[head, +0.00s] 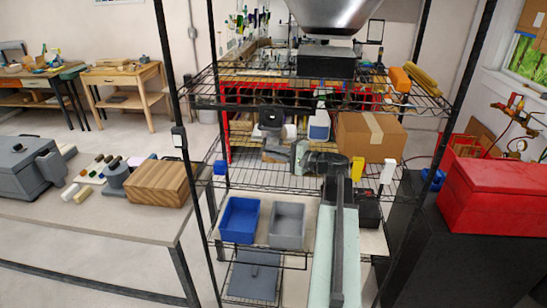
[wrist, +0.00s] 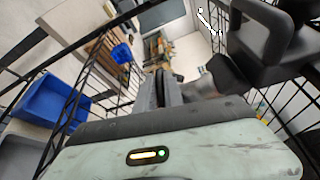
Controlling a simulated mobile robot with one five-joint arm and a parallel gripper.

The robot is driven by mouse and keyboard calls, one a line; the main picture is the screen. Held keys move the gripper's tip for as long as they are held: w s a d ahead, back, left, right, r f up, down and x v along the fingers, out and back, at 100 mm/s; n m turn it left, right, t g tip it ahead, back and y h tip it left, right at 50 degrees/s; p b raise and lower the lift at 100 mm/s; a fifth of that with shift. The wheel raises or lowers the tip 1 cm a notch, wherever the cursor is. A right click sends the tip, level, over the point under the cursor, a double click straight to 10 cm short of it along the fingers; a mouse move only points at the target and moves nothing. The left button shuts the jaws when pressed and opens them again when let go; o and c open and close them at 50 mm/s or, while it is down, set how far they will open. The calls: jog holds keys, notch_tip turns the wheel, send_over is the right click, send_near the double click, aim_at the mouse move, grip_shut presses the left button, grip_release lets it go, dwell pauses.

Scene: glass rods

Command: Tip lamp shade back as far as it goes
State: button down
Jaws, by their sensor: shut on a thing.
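My gripper (head: 298,153) reaches in over the middle wire shelf from the right, with its grey fingers pointing left. In the wrist view its fingers (wrist: 165,91) are shut on the edge of a grey rounded part that looks like the lamp shade (wrist: 203,84). In the head view the grey shade (head: 274,150) is low and just left of the fingers. A dark piece (wrist: 230,74) adjoins the shade in the wrist view. The exact contact between the fingers is hidden, and the shade's tilt is hard to judge.
A dark square-faced device (head: 272,117) stands behind the shade. A cardboard box (head: 370,137) and a yellow item (head: 357,168) are to the right. A blue cup (head: 220,167) is at the shelf's left. A blue bin (head: 239,220) and a grey bin (head: 286,224) sit below.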

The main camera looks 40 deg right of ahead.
jog(key=shift+w+d+f, duration=0.1)
jog(key=shift+w+d, duration=0.2)
jog(key=shift+d, duration=0.1)
jog(key=shift+w+d+r, duration=0.1)
jog(key=shift+w+r, duration=0.05)
jog(key=shift+r, duration=0.05)
jog(key=c, duration=1.7)
grip_release()
jog(key=shift+c, duration=0.2)
jog(key=shift+o, duration=1.4)
jog(key=shift+w+f, duration=0.15)
jog(key=shift+w, duration=0.05)
jog(key=shift+f, duration=0.1)
jog(key=v, duration=0.8)
